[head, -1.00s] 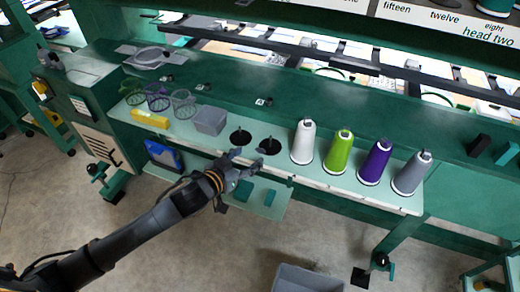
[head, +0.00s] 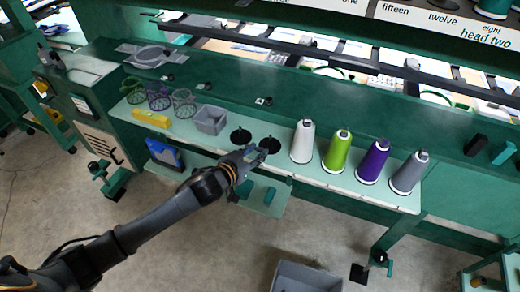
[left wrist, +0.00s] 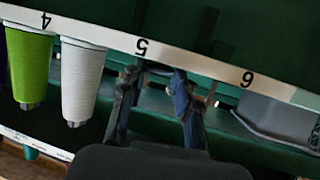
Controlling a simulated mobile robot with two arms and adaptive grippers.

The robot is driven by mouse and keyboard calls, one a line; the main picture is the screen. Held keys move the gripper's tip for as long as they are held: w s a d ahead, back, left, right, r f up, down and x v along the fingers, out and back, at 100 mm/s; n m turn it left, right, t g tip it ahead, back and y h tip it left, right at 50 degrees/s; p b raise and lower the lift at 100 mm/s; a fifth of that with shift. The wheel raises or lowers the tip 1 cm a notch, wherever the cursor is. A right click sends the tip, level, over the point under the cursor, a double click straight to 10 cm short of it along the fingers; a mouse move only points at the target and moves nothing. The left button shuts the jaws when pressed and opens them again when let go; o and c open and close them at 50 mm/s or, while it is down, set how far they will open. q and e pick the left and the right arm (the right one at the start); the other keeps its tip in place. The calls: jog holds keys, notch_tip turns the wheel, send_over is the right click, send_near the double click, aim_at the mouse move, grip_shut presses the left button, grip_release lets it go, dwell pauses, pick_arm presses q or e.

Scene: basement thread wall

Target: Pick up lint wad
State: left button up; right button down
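I cannot make out a lint wad in either view; it may be too small or hidden behind my left gripper. My left gripper (head: 262,150) is at the front edge of the pale thread shelf (head: 345,187), by the two black round spindle bases (head: 240,135). In the left wrist view its two fingers (left wrist: 160,72) are apart, with no held object visible between them. They are near the shelf edge marked 5, which appears upside down. My right gripper is not in view.
White (head: 302,142), green (head: 338,151), purple (head: 373,161) and grey (head: 409,173) thread cones stand right of the gripper. A grey box (head: 211,120), a yellow block (head: 151,118) and wire cups (head: 184,102) are left. A grey bin (head: 306,279) is on the floor.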

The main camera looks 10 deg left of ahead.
pick_arm(q)
jog(key=shift+r, duration=0.2)
jog(key=shift+r, duration=0.3)
notch_tip(320, 180, up, 2)
jog(key=shift+s+r+b, duration=0.1)
jog(key=shift+r+b, duration=0.1)
jog(key=shift+b, duration=0.4)
jog(key=s+r, duration=0.4)
jog(key=r, duration=0.1)
jog(key=shift+s+a+b, duration=0.15)
jog(key=shift+a+b, duration=0.15)
jog(key=s+r, duration=0.1)
jog(key=s, duration=0.2)
jog(key=s+a+r+b, duration=0.1)
jog(key=s+r, duration=0.1)
jog(key=s, duration=0.1)
jog(key=s+r+b, duration=0.1)
jog(key=s, duration=0.2)
jog(key=shift+s+a+r, duration=0.15)
jog(key=shift+s+r, duration=0.05)
jog(key=shift+r, duration=0.15)
